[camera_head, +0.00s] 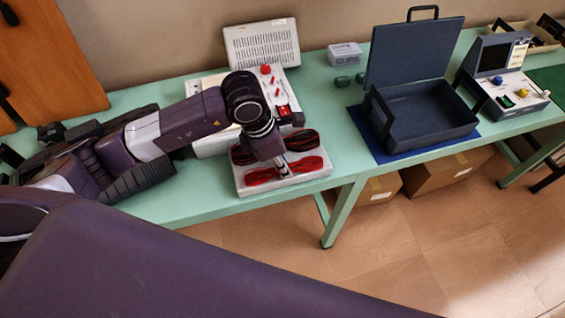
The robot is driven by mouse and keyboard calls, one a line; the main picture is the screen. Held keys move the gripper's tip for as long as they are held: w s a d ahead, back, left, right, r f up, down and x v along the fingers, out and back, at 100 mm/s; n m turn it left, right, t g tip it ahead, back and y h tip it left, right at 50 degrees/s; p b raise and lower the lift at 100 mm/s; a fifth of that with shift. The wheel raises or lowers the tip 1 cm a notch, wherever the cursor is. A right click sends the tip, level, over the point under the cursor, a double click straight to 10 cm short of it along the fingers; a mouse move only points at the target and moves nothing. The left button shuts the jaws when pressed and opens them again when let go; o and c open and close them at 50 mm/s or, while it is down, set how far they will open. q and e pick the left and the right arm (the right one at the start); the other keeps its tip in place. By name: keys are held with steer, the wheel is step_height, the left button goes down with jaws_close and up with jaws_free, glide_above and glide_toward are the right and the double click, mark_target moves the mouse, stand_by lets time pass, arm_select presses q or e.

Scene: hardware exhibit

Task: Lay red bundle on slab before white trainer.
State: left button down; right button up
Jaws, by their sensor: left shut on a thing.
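The red bundle (262,176) is a coiled cable with a loop on each side of my left gripper (285,171). The gripper points down and is shut on its middle. The bundle is at the front of the pale slab (288,187), low over or touching it; I cannot tell which. The white trainer (216,143) stands behind the slab, with red parts on its panel, partly hidden by my left arm. My right gripper is out of view.
A black bundle (302,140) lies on the slab behind the red one, partly hidden by my gripper. A white perforated panel (262,45) stands at the wall. An open dark case (428,108) sits on a blue mat (398,153) to the right. The green table (335,122) is clear between.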

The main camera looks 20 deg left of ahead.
mark_target(270, 172)
arm_select(q)
steer(key=c, duration=1.7)
jaws_free()
steer(key=shift+f, duration=0.1)
steer(key=shift+c, duration=0.2)
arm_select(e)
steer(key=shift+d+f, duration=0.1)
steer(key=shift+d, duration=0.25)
arm_select(q)
steer(key=shift+r, duration=0.2)
steer(key=shift+a+r, duration=0.15)
steer(key=shift+r, duration=0.15)
steer(key=b+v, duration=0.1)
steer(key=v, duration=1)
steer(key=shift+r, duration=0.15)
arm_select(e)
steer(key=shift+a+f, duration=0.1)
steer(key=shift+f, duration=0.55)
